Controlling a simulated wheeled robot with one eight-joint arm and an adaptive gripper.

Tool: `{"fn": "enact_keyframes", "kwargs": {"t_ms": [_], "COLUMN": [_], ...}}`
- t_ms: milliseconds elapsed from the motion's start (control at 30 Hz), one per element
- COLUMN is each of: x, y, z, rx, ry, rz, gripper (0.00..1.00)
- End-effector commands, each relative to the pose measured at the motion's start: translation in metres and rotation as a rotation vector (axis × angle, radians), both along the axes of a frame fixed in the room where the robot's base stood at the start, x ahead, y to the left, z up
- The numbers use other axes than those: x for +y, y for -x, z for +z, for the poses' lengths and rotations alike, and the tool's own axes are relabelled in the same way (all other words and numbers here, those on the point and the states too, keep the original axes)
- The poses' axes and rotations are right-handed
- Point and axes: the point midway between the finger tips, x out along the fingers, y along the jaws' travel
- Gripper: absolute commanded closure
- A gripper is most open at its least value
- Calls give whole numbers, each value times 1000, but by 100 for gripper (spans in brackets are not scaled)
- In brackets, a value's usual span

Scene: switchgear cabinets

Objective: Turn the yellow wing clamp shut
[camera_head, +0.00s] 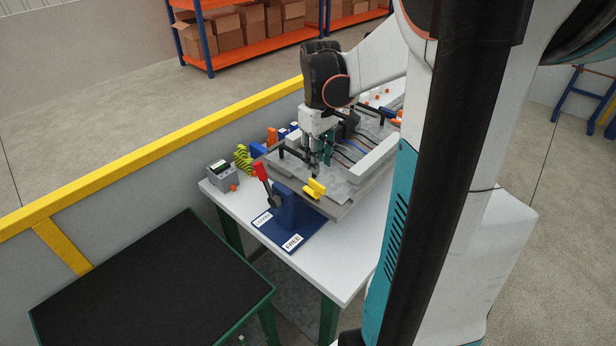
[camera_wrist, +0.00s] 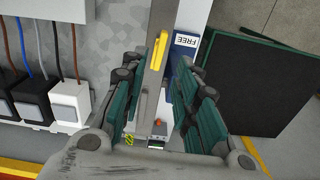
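The yellow wing clamp (camera_head: 314,188) sits near the front corner of the grey fixture plate on the white table. In the wrist view the yellow wing clamp (camera_wrist: 158,51) shows as a narrow upright bar just beyond the fingertips. My gripper (camera_head: 322,165) points down above the plate, a little behind the clamp. In the wrist view my gripper (camera_wrist: 158,75) has its two green-padded fingers apart with nothing held between them. The clamp appears apart from both fingers. Its base is hard to make out in either view.
A blue stand (camera_head: 290,212) with a red-handled lever (camera_head: 262,172) and a FREE label (camera_head: 292,242) stands beside the clamp. Wires and black-and-white connectors (camera_wrist: 68,98) lie on the plate's other side. A grey box (camera_head: 222,176) is at the table's left corner. A black-topped table (camera_head: 150,285) stands nearby.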

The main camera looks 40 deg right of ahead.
Motion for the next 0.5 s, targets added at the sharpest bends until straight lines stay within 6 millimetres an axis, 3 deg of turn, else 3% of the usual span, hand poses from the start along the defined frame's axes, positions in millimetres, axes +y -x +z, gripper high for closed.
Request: {"fn": "enact_keyframes", "kwargs": {"t_ms": [200,500], "x": [0,0], "y": [-1,0], "z": [-44,-76], "rx": [0,-1], "ry": [0,0], "rz": [0,0], "gripper": [72,72]}}
